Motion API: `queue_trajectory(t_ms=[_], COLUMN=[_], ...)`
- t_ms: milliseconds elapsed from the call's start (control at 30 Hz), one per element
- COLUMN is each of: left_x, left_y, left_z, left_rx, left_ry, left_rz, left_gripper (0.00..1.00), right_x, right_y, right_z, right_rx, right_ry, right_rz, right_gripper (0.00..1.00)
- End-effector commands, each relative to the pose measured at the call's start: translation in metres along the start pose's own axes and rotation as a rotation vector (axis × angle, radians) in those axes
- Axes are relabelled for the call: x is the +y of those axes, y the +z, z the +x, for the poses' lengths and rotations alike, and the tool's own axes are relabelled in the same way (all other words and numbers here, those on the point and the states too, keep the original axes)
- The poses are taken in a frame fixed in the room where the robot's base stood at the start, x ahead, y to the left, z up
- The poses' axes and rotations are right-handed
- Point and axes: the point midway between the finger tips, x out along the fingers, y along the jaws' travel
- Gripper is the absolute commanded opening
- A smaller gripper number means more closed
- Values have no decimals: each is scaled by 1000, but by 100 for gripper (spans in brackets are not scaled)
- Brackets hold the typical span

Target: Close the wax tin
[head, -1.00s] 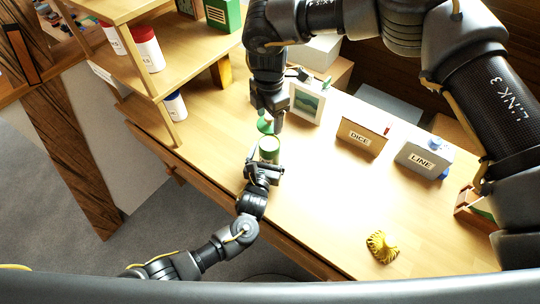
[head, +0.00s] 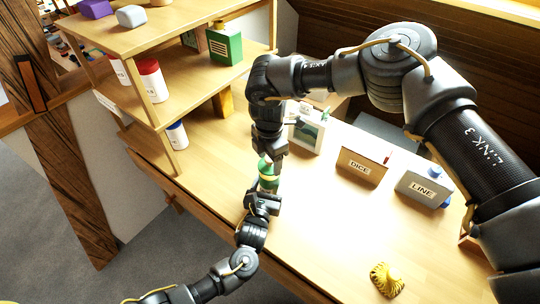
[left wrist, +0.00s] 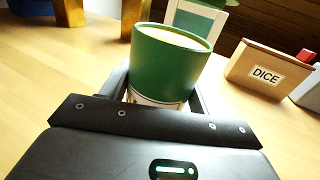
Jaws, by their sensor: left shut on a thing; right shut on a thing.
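The green wax tin (head: 268,184) is upright in my left gripper (head: 264,194), over the near edge of the table. In the left wrist view the tin (left wrist: 170,60) shows its open top, with pale content inside and a white band low on its side. My left gripper (left wrist: 160,98) is shut around its lower part. My right gripper (head: 268,157) points down just above and behind the tin, shut on the green lid (head: 264,165). In the left wrist view a green edge of the lid (left wrist: 226,3) shows at the top, apart from the tin's rim.
A picture frame (head: 307,131), a box marked DICE (head: 360,166) and a grey box marked LINE (head: 423,188) stand behind and right. A yellow ribbed object (head: 386,280) lies at the front right. A wooden shelf (head: 195,80) with containers stands left. The middle right of the table is clear.

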Motion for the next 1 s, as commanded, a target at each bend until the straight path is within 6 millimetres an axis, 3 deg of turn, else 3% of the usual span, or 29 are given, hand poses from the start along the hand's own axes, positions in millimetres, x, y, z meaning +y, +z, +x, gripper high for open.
queue_trajectory(t_ms=[533, 1000], left_x=[0, 0], left_y=[0, 0], left_z=[0, 0], left_rx=[0, 0], left_ry=[0, 0], left_rz=[0, 0], left_gripper=[20, 20], right_x=[0, 0], right_y=[0, 0], right_z=[2, 18], right_rx=[0, 0], right_ry=[0, 0], right_rz=[-1, -3], right_gripper=[42, 42])
